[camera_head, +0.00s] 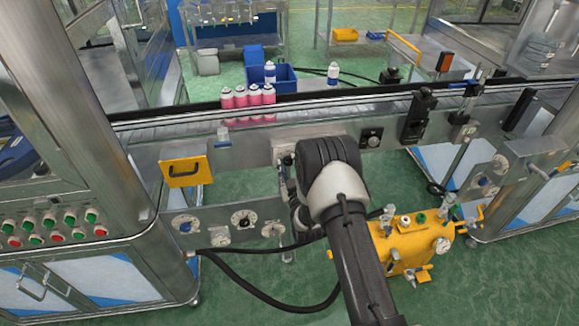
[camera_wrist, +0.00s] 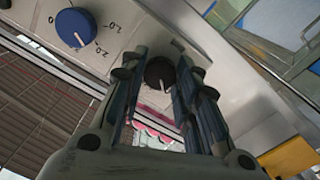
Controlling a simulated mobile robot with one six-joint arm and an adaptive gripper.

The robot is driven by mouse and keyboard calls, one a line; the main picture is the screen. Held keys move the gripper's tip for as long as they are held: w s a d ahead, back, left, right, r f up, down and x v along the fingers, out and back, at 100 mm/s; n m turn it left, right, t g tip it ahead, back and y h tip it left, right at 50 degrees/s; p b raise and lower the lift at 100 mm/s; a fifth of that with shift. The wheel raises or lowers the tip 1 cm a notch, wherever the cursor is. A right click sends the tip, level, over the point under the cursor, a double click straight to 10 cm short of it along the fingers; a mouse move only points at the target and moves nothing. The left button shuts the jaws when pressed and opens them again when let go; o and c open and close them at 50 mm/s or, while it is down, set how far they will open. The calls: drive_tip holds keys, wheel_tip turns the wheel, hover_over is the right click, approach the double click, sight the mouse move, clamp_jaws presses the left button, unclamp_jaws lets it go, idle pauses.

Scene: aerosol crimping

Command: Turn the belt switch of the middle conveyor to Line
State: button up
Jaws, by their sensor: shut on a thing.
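A black rotary knob (camera_wrist: 160,73) with a light pointer line sits on a pale panel (camera_wrist: 120,15) in the wrist view. My gripper (camera_wrist: 161,66) has its two fingers on either side of this knob and is shut on it. The pointer slants down and to the right in that view. I cannot read any Line label beside it. In the head view my arm hides most of the gripper and the held knob, at the front panel of the middle conveyor (camera_head: 330,112).
A blue knob (camera_wrist: 75,27) with a printed scale is beside the held one. A yellow box (camera_head: 186,171), dials (camera_head: 244,218) and a yellow unit (camera_head: 418,243) are near my arm.

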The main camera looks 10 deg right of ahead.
drive_tip(key=m, duration=0.4)
drive_tip(key=shift+m, duration=0.4)
drive_tip(key=m, duration=0.4)
drive_tip(key=shift+m, duration=0.4)
idle(0.3)
drive_tip(key=o, duration=1.1)
drive_tip(key=shift+c, duration=0.2)
